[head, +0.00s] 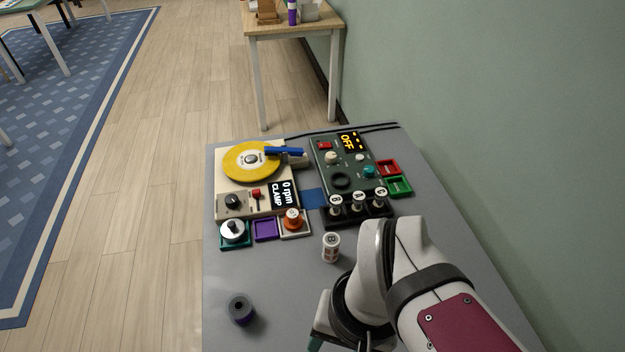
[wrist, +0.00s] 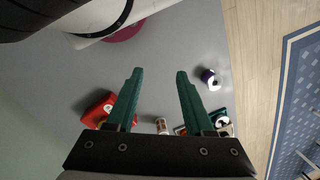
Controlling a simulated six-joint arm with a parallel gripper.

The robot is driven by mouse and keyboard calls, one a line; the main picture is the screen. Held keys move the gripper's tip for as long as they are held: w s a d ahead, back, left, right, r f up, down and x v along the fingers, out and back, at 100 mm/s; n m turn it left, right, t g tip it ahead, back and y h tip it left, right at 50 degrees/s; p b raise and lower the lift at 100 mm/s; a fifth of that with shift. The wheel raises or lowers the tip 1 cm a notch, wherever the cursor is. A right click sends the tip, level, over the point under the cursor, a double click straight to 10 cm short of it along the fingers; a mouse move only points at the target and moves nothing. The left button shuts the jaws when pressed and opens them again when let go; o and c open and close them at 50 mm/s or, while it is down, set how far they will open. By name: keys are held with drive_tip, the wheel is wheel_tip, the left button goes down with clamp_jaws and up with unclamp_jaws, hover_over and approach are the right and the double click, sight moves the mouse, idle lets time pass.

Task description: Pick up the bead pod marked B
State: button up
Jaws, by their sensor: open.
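A small upright pod (head: 331,247) with a pale lid and a letter that looks like B stands alone on the grey table, in front of the black rack. What looks like the same pod (wrist: 161,125) shows in the wrist view between and beyond the bases of my fingers.
A dark purple roll (head: 241,310) lies front left. Behind are a yellow turntable (head: 252,160), a control box (head: 340,180) and small trays (head: 265,229). A red object (wrist: 98,108) shows in the wrist view. The table around the pod's left is clear.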

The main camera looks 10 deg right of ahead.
drive_tip(key=o, duration=0.5)
drive_tip(key=m+h, duration=0.2)
drive_tip(key=m, duration=0.8)
hover_over(331, 247)
wheel_tip(331, 247, down, 4)
drive_tip(key=shift+m, duration=0.5)
drive_tip(key=f, duration=0.5)
drive_tip(key=w+f, duration=0.1)
drive_tip(key=f, duration=0.5)
drive_tip(key=w+f, duration=0.1)
drive_tip(key=f, duration=0.5)
drive_tip(key=shift+d, duration=0.3)
